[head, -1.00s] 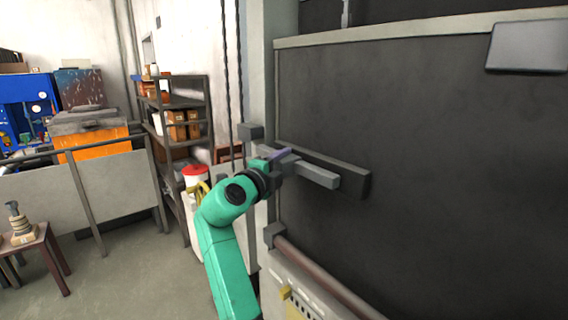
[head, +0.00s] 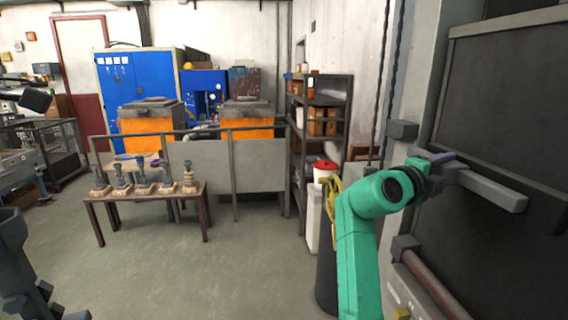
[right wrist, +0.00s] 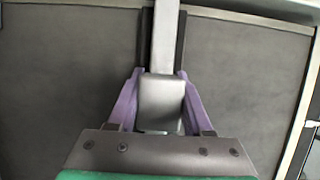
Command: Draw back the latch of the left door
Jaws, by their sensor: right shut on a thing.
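The latch is a light grey bar (head: 492,190) lying along a dark plate (head: 535,188) on the dark door (head: 510,110) at the right of the head view. My right gripper (head: 445,158) is at the bar's left end. In the right wrist view its two purple fingers (right wrist: 160,108) stand on either side of the latch's grey block (right wrist: 160,95) and are shut on it. The bar (right wrist: 166,35) runs upward from the block there. The fingertips are mostly hidden in the head view. My left gripper cannot be made out.
A brown rail (head: 435,285) runs below the latch, and a grey bracket (head: 402,130) sticks out left of it. A white canister with a red lid (head: 324,175) and a shelf rack (head: 320,120) stand further left. A low table (head: 150,195) holds several small pieces. The floor between is clear.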

